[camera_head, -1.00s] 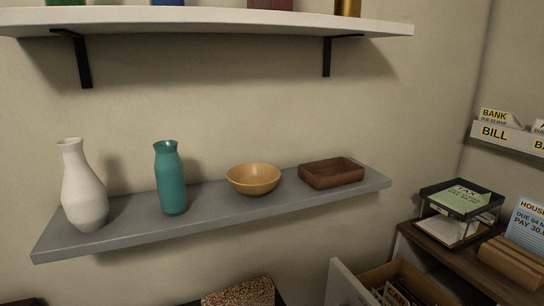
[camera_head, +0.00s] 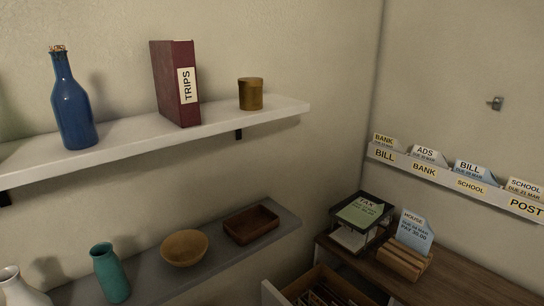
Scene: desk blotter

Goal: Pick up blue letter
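A light blue letter (camera_head: 414,230) marked HOUSE, with a due date and PAY 30.00, stands upright in a wooden holder (camera_head: 403,262) on the brown desk at the lower right. Another pale blue letter marked BILL (camera_head: 472,171) stands in the wall rack (camera_head: 437,174) on the right wall, in the slot row labelled BILL, BANK, SCHOOL and POST. Neither of my grippers shows in the head view.
A two-tier tray (camera_head: 375,205) with a green TAX paper (camera_head: 360,211) stands left of the wooden holder. An open drawer (camera_head: 322,288) is below. Shelves on the left hold a blue bottle (camera_head: 72,108), a red TRIPS binder (camera_head: 176,84) and bowls. The desk's right part (camera_head: 460,280) looks clear.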

